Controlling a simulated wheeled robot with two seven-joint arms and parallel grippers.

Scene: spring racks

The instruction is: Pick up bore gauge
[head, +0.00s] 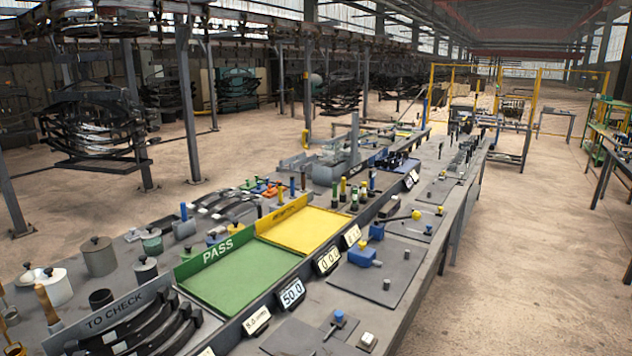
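Neither of my grippers is in view. I cannot tell for sure which item is the bore gauge. A blue tool (376,231) with a dark rod and a yellow ball end lies on a grey plate on the right side of the bench, and it may be the one. Closer, a blue block (363,256) with a yellow knob sits on another grey plate. A small blue-topped tool (338,318) stands on the nearest plate. Nothing holds any of these.
The long bench (318,298) carries a green PASS tray (240,278), a yellow tray (305,230), both empty, and a TO CHECK rack (110,312) with dark curved springs (140,328). Number displays (291,293) line the middle. The floor (530,260) to the right is clear.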

